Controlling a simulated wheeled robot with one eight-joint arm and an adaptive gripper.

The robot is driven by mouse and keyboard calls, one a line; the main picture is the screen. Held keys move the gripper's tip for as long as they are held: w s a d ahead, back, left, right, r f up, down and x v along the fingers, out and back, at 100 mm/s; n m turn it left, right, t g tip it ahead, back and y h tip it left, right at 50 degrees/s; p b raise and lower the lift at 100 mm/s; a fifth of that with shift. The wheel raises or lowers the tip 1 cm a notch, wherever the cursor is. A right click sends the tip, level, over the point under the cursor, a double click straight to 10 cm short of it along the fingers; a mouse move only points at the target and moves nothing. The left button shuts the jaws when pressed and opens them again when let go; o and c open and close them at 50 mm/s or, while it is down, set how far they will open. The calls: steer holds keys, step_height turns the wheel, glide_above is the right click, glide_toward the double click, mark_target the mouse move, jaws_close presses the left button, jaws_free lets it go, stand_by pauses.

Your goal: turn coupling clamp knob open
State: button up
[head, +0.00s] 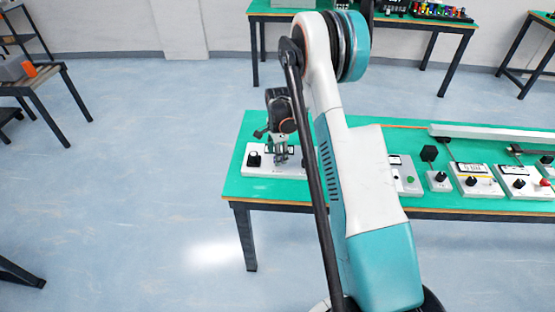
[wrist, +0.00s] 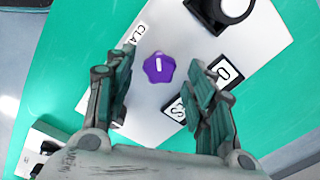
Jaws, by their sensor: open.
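A purple lobed knob (wrist: 158,67) with a white mark on its top sits on a white panel (wrist: 165,115) in the wrist view. Part of a label reading "CLA" (wrist: 133,39) lies beside it, partly hidden by a finger. My gripper (wrist: 163,90) is open, with one finger on each side of the knob and a gap to both. In the head view my gripper (head: 281,155) is over the white panel (head: 262,172) at the left end of the green table. The purple knob is hidden there.
A black round knob (wrist: 232,8) stands on the same panel, near the right finger. More control panels (head: 475,182) line the green table (head: 228,188) to the right.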

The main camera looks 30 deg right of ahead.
steer(key=shift+f, duration=1)
steer(key=c, duration=1.1)
steer(key=shift+o, duration=0.2)
